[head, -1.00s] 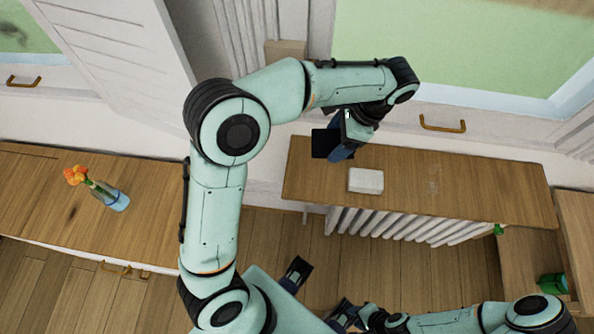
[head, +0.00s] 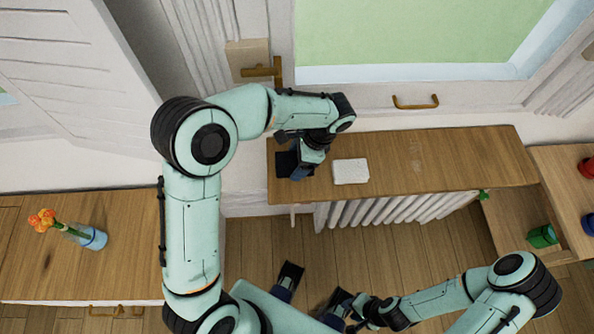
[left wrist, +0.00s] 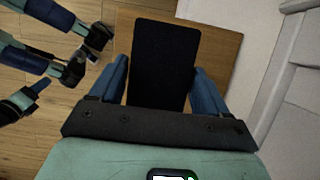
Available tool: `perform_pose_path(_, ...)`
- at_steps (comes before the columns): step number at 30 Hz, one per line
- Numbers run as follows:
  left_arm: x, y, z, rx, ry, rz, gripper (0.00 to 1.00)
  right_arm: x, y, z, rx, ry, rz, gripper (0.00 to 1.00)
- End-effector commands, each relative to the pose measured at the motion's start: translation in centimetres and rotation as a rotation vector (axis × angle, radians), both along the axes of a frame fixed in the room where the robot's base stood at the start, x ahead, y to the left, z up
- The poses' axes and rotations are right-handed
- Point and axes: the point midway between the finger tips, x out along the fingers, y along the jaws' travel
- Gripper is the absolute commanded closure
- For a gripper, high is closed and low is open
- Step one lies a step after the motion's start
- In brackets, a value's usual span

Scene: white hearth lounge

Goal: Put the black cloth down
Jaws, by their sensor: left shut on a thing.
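The black cloth (head: 284,165) is a flat dark piece in my left gripper (head: 298,165), over the left end of the narrow wooden shelf top (head: 430,160). In the left wrist view the cloth (left wrist: 165,65) is a stiff-looking dark rectangle between the two blue fingers of the gripper (left wrist: 162,85), with wood behind it. The gripper is shut on the cloth. I cannot tell whether the cloth touches the wood. My right gripper (head: 338,303) is low at the bottom of the head view, away from the shelf; its jaw opening is unclear.
A white block (head: 350,171) lies on the shelf just right of the cloth. The shelf's right part is clear. A ribbed white radiator (head: 390,212) is below. A green cup (head: 543,236) is at right.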

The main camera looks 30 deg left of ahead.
Motion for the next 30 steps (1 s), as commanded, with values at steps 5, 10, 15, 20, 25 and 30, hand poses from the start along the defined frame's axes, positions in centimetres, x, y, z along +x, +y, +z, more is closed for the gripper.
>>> perform_pose_path(5,0.0,0.0,-2.1,0.0,0.0,0.001,0.48,-0.1,0.0,-0.3,0.0,0.001,0.0,0.63)
perform_pose_path(10,0.0,0.0,-3.4,0.001,0.001,0.001,0.48,-0.1,0.0,-0.4,0.0,0.001,0.0,0.63)
perform_pose_path(15,-0.1,0.0,-6.0,0.0,0.002,0.0,0.48,-0.1,0.0,-0.7,0.0,0.0,0.0,0.63)
perform_pose_path(20,0.0,0.0,-6.4,0.0,-0.002,0.001,0.48,-0.1,0.0,-0.7,0.0,0.0,0.0,0.63)
perform_pose_path(25,0.0,0.0,-6.5,-0.001,-0.001,0.001,0.48,-0.1,0.0,-0.8,0.0,-0.001,0.0,0.63)
perform_pose_path(30,0.0,0.0,-6.7,-0.001,-0.001,0.001,0.01,-0.1,0.0,-0.9,0.0,-0.003,-0.001,0.63)
